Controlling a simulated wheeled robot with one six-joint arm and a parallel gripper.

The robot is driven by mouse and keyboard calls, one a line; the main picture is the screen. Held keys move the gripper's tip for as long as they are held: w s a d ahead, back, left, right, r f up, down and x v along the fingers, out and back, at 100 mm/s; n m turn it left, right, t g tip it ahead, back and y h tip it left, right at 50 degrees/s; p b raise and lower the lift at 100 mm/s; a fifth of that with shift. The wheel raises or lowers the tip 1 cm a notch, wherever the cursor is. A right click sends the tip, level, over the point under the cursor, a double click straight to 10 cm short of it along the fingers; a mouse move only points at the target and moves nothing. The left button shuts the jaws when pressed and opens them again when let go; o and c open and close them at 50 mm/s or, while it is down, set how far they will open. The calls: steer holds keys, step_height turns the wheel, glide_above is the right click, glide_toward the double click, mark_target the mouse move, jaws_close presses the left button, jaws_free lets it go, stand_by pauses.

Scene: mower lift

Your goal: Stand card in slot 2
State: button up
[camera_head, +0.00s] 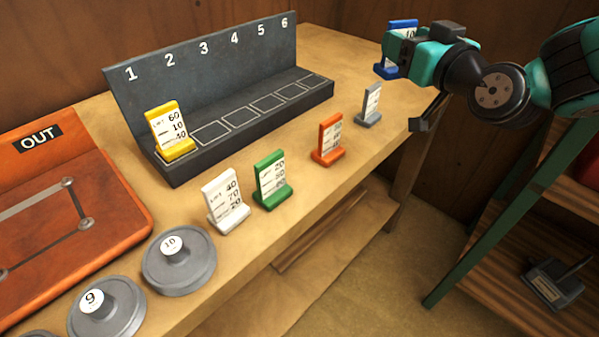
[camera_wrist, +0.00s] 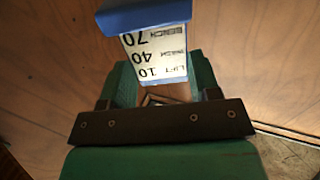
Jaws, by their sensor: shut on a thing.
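My gripper (camera_head: 402,40) is shut on a blue card (camera_head: 384,70) at the right end of the table. In the wrist view the blue card (camera_wrist: 155,50) appears upside down between the green jaws, with LIFT 10, 40 and BENCH 70 on its white face. I cannot tell whether its foot touches the table. The dark rack (camera_head: 175,174) has slots numbered 1 to 6. A yellow card (camera_head: 168,132) stands in slot 1. Slot 2 (camera_head: 210,133) is empty, as are the slots to its right.
White (camera_head: 226,200), green (camera_head: 271,181), orange (camera_head: 328,139) and grey (camera_head: 369,104) cards stand along the table front. Round weights (camera_head: 180,275) and an orange OUT board (camera_head: 110,207) are at the left. Bare table lies between rack and cards.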

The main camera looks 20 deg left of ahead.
steer(key=s+a+r+n+g+y, duration=0.4)
steer(key=s+a+r+g, duration=0.3)
steer(key=s+a+r, duration=0.4)
steer(key=s+r+n, duration=0.1)
steer(key=s, duration=0.2)
steer(key=shift+s+a+r, duration=0.2)
steer(key=shift+r, duration=0.2)
steer(key=shift+f+b, duration=2.85)
steer(key=shift+f, duration=11)
steer(key=shift+f+b, duration=0.2)
steer(key=shift+b, duration=0.15)
steer(key=o, duration=0.9)
